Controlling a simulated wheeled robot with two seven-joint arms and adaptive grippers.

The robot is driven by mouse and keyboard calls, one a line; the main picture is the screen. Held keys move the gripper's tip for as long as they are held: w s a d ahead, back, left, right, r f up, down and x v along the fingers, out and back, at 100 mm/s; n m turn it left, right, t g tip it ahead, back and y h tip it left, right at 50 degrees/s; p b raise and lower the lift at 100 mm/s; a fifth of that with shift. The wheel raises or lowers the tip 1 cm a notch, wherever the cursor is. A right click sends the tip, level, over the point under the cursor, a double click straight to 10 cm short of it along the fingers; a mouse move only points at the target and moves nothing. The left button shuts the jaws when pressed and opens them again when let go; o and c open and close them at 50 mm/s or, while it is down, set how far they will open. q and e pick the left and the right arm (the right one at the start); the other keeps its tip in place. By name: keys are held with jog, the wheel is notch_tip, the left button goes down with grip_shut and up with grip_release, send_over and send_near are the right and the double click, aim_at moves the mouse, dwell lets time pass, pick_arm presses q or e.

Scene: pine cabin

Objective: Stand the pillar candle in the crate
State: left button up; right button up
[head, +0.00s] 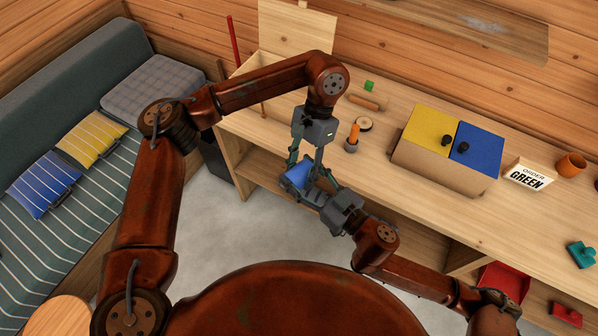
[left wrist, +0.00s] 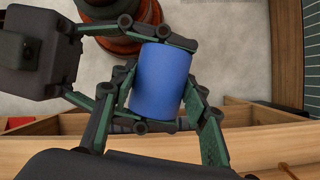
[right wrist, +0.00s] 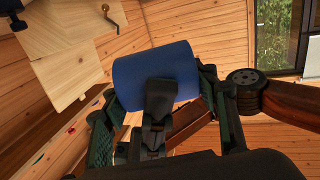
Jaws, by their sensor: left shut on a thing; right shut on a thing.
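The blue pillar candle (head: 297,176) is held in the air in front of the bench, with both grippers at it. My left gripper (head: 306,168) comes down from above and is shut on it. My right gripper (head: 311,186) comes from the lower right and is shut on it too. In the left wrist view the candle (left wrist: 162,80) is a plain blue cylinder, slightly tilted, between green finger links. In the right wrist view the candle (right wrist: 157,75) lies across the fingers, part hidden by a dark finger. I cannot make out a crate for certain.
A red open container (head: 507,281) is low at right. A couch is at left.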

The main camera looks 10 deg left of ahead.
pick_arm(q)
jog(key=shift+d, duration=0.15)
pick_arm(e)
jog(key=shift+s+a, duration=0.15)
jog(key=shift+s, duration=0.1)
jog(key=c, duration=0.5)
pick_arm(q)
jog(key=o, duration=0.9)
jog(key=shift+w, duration=0.1)
pick_arm(e)
jog(key=shift+c, duration=0.7)
pick_arm(q)
jog(key=o, duration=0.5)
jog(key=shift+c, duration=0.2)
pick_arm(e)
jog(key=shift+w, duration=0.1)
